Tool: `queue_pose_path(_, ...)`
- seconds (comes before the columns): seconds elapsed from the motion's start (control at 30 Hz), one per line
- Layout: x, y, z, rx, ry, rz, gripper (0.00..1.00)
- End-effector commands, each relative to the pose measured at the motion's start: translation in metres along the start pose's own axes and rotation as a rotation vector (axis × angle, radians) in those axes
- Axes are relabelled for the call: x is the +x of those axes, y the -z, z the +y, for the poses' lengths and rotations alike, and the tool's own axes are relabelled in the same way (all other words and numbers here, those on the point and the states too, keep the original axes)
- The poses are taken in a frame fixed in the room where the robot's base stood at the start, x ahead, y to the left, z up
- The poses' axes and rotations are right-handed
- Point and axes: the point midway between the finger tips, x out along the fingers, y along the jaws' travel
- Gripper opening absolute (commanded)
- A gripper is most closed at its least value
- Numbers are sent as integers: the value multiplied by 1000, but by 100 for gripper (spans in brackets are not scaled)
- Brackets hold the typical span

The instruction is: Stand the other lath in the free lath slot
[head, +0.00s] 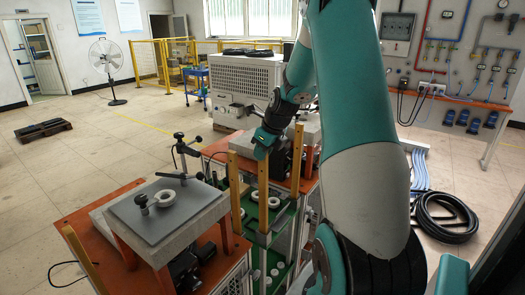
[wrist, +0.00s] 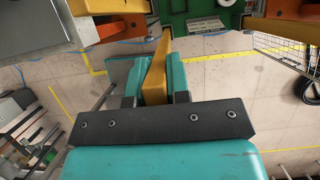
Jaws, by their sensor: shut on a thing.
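My gripper (head: 264,150) is shut on a yellow wooden lath (head: 263,196), which hangs upright below it over the green platform (head: 286,222) between the two orange tables. In the wrist view the lath (wrist: 156,68) sits between the teal fingers of the gripper (wrist: 155,88), its far end near the green board (wrist: 192,16). Another lath (head: 234,192) stands upright just left of the held one. A further upright lath (head: 296,160) is to the right, and one (head: 82,258) leans at the front left. I cannot tell whether the held lath's lower end touches anything; the free slot is not clearly visible.
A grey plate (head: 165,212) with a white ring and clamp stand is on the left orange table (head: 118,195). White rings lie on the green platform. A wire basket (wrist: 284,48) is at the right in the wrist view. A black hose coil (head: 446,218) lies right.

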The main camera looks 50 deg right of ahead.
Motion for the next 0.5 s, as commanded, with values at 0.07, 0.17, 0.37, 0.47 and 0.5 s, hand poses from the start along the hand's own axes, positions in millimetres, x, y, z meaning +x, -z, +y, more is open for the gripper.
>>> queue_pose_path(0.07,3,1,0,0,0,0,0)
queue_pose_path(0.17,6,2,0,0,0,0,0)
queue_pose_path(0.37,12,5,0,0,0,0,0)
queue_pose_path(0.47,14,6,0,0,0,0,0)
queue_pose_path(0.5,16,6,0,0,0,0,0)
